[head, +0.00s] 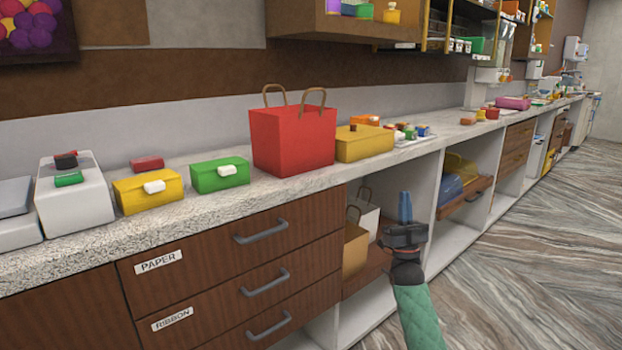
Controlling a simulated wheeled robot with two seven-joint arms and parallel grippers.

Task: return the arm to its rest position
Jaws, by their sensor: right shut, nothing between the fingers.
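My right gripper (405,208) is in front of the counter, below the level of its top. Its blue fingers point up and are shut with nothing between them. My right arm (415,315), with a green sleeve, comes up from the bottom edge of the head view. The gripper stands in front of the open shelf bay and touches nothing that I can see. My left gripper is not in view.
The counter (225,205) holds a red paper bag (293,140), a green box (219,175) and yellow boxes (148,192). Drawers (262,285) below are shut. Paper bags (355,245) stand in the bay behind my gripper. The floor (540,260) at right is clear.

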